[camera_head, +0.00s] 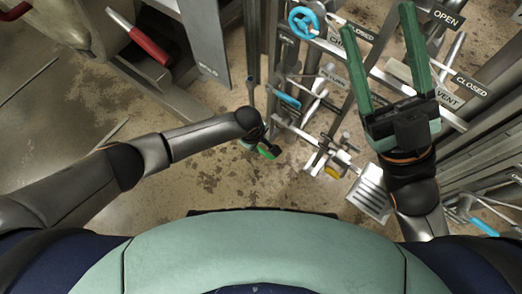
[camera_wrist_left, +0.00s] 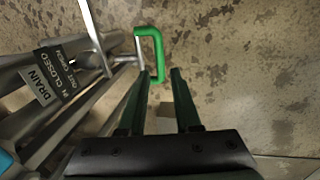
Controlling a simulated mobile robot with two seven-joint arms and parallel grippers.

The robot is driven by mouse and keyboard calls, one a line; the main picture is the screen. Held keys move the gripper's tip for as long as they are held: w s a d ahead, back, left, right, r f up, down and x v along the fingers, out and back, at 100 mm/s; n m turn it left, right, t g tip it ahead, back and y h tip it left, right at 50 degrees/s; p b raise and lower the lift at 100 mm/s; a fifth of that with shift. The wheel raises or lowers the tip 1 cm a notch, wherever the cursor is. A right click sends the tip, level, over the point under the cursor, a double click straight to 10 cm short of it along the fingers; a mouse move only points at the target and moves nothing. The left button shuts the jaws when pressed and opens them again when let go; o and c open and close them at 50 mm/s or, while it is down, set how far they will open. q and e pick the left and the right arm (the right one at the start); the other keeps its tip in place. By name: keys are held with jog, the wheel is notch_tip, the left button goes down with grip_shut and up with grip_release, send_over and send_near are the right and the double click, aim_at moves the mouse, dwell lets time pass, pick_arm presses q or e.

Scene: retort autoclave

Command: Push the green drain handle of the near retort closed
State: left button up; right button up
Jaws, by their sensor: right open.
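The bright green drain handle (camera_wrist_left: 158,52) is a bent bar on a metal rod, seen near the top middle of the left wrist view. In the head view, a small green piece that looks like this handle (camera_head: 268,152) shows beside my left gripper (camera_head: 259,144), which is small and partly hidden there. In the left wrist view my left gripper (camera_wrist_left: 161,72) has its fingers apart. The handle's lower end shows between the fingertips; I cannot tell whether they touch. My right gripper (camera_head: 378,20) is open and empty, raised over the pipework at the right.
A DRAIN label plate (camera_wrist_left: 40,85) and metal bars lie left of the handle. A blue handwheel (camera_head: 303,22), blue lever (camera_head: 287,99) and OPEN/CLOSED/VENT signs crowd the right. A red handle (camera_head: 151,47) is upper left. Stained floor (camera_head: 205,170) is clear at the middle.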

aim_at(261, 151)
pick_arm(q)
jog(key=f+b, duration=0.1)
jog(key=f, duration=0.1)
jog(key=f+b, duration=0.1)
jog(key=f, duration=0.1)
jog(key=w+f+b, duration=0.1)
jog(key=f, duration=0.1)
jog(key=shift+d+f, duration=0.2)
jog(key=shift+d, duration=0.2)
pick_arm(e)
jog(key=f, duration=0.4)
jog(key=shift+w+a+f, duration=0.1)
jog(key=shift+a+f, duration=0.2)
jog(key=shift+f, duration=0.05)
pick_arm(q)
grip_shut()
jog(key=shift+w, duration=0.1)
